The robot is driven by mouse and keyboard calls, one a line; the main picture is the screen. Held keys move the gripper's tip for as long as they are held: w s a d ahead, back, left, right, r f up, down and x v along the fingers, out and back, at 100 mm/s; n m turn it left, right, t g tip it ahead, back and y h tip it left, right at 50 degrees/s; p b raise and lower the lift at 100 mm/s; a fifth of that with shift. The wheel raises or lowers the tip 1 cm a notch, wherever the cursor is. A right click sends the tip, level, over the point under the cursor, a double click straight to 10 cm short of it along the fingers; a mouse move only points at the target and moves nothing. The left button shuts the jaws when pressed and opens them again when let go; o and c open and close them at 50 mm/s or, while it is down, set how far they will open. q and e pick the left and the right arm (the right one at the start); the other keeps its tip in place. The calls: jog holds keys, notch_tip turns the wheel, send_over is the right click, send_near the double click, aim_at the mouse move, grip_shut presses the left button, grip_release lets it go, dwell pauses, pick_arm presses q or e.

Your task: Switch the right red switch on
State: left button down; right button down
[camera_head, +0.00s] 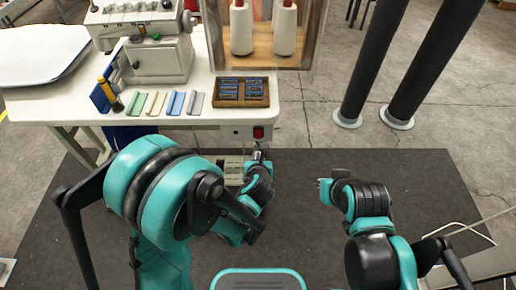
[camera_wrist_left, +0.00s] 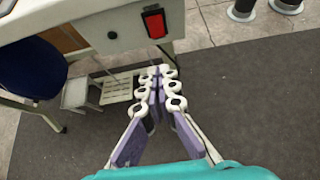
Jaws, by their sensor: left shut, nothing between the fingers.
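The red switch (camera_head: 258,132) is on a grey box under the right end of the white table's front edge. It shows larger in the left wrist view (camera_wrist_left: 154,22), above my fingertips; I cannot tell whether it is on or off. My left gripper (camera_head: 259,154) is just below the switch in the head view. In the left wrist view my left gripper (camera_wrist_left: 158,84) is shut and empty, with its tips apart from the switch. My right arm (camera_head: 365,200) is at the right over the dark mat, away from the table; its fingers are not clear.
The white table (camera_head: 205,112) holds a sewing machine (camera_head: 150,40), coloured strips and a wooden tray (camera_head: 241,92). A pedal (camera_head: 232,168) lies under the table. Two dark columns (camera_head: 370,65) stand at the back right. The dark mat (camera_head: 310,240) is clear between my arms.

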pick_arm(q)
jog(key=b, duration=0.3)
send_near(258, 138)
notch_tip(258, 138, down, 3)
jog(key=w, duration=0.3)
jog(key=w+f+b, duration=0.1)
jog(key=w, duration=0.1)
jog(key=shift+w, duration=0.1)
jog(key=shift+r, duration=0.1)
